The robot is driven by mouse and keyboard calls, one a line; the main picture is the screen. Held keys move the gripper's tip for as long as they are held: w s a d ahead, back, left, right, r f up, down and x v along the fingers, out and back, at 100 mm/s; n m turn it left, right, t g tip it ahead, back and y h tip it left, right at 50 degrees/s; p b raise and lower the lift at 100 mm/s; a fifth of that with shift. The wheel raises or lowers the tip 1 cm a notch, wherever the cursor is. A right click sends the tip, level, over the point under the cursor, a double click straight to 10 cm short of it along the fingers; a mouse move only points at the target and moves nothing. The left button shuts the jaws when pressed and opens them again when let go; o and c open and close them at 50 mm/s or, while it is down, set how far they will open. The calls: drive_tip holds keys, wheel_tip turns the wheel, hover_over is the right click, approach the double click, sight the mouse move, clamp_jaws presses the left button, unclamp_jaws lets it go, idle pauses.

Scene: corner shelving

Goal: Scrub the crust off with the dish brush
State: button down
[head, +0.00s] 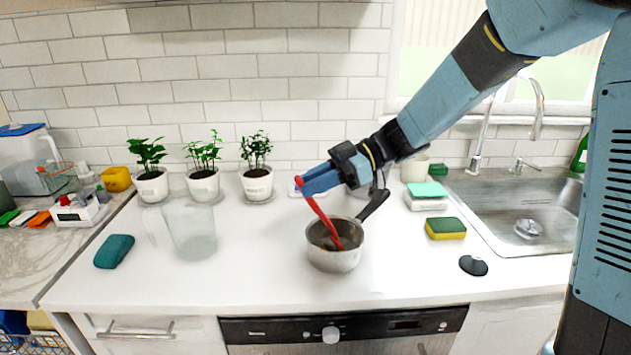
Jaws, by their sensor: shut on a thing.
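My gripper (318,182) is shut on the red handle of the dish brush (319,211). The brush slants down to the right into a metal saucepan (333,259) that stands on the white counter. The brush's lower end is inside the pan, and the head is hard to make out. The pan's dark handle (373,206) points up and right, below my wrist. The inside of the pan looks dark, but I cannot make out the crust or whether the brush touches it.
A clear pitcher (192,232) and a teal sponge (114,251) are to the left. Three potted plants (203,184) line the wall. To the right are a yellow-green sponge (445,228), a black stopper (473,265) and the sink (525,215). The counter in front of the pitcher is clear.

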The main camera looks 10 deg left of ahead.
drive_tip(key=shift+w+d, duration=1.45)
idle(0.9)
drive_tip(key=shift+s+a+f, duration=0.1)
drive_tip(key=shift+s+a, duration=0.05)
drive_tip(key=shift+s, duration=0.05)
drive_tip(key=shift+s+a, duration=3)
drive_tip(key=shift+a, duration=0.1)
drive_tip(key=w+d, duration=0.4)
drive_tip(key=w, duration=0.2)
drive_tip(key=shift+d, duration=0.2)
drive_tip(key=shift+a, duration=0.1)
